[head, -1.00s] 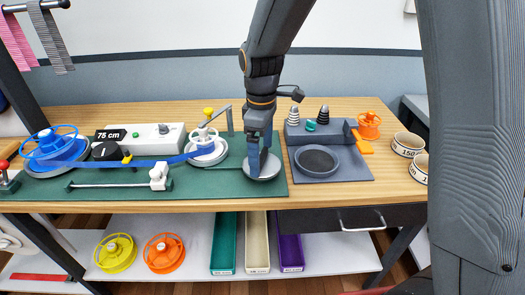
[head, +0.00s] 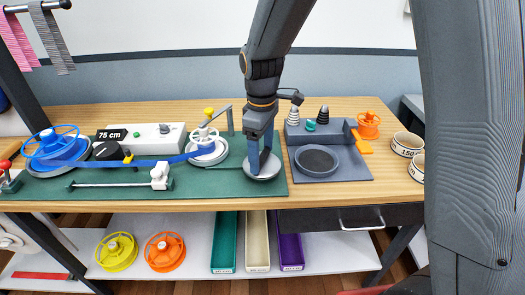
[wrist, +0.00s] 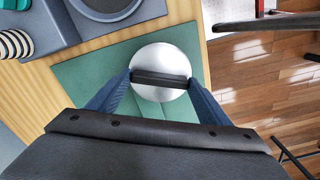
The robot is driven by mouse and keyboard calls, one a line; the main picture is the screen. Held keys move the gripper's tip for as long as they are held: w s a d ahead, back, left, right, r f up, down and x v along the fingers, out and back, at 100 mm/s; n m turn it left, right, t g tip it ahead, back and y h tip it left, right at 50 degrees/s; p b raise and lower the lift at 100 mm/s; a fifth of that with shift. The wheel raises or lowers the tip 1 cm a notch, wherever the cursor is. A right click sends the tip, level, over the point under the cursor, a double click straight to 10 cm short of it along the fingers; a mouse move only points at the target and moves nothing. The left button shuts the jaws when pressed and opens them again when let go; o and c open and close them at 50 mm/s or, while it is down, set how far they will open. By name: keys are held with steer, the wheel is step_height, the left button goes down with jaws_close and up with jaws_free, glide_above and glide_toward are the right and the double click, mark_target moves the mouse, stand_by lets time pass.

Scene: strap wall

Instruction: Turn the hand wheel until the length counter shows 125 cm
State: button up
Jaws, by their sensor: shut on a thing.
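The hand wheel (head: 276,166) is a silver disc on the right end of the green board. In the wrist view the wheel (wrist: 160,56) has a dark bar (wrist: 160,79) across its face. My gripper (head: 262,173) comes down over the wheel; in the wrist view its blue fingers (wrist: 160,80) are shut on the two ends of the bar. The length counter (head: 111,134) reads 75 cm. A blue strap (head: 140,163) runs from the blue spool (head: 56,150) at left to the white reel (head: 207,148) near the wheel. The fingers hide part of the wheel in the head view.
White rings (head: 407,144) lie farther right. A lever with a white block (head: 159,177) is at the board's front. Spools and coloured bins (head: 223,240) fill the shelf below.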

mark_target(262, 156)
steer(key=m+p, duration=0.2)
steer(key=m, duration=0.3)
steer(key=shift+r+p, duration=0.1)
steer(key=shift+p, duration=0.2)
steer(key=m+p, duration=0.2)
steer(key=m, duration=0.3)
steer(key=shift+m, duration=0.3)
steer(key=o, duration=1.1)
steer(key=shift+c, duration=0.2)
steer(key=shift+r+b, duration=0.8)
steer(key=shift+r, duration=3)
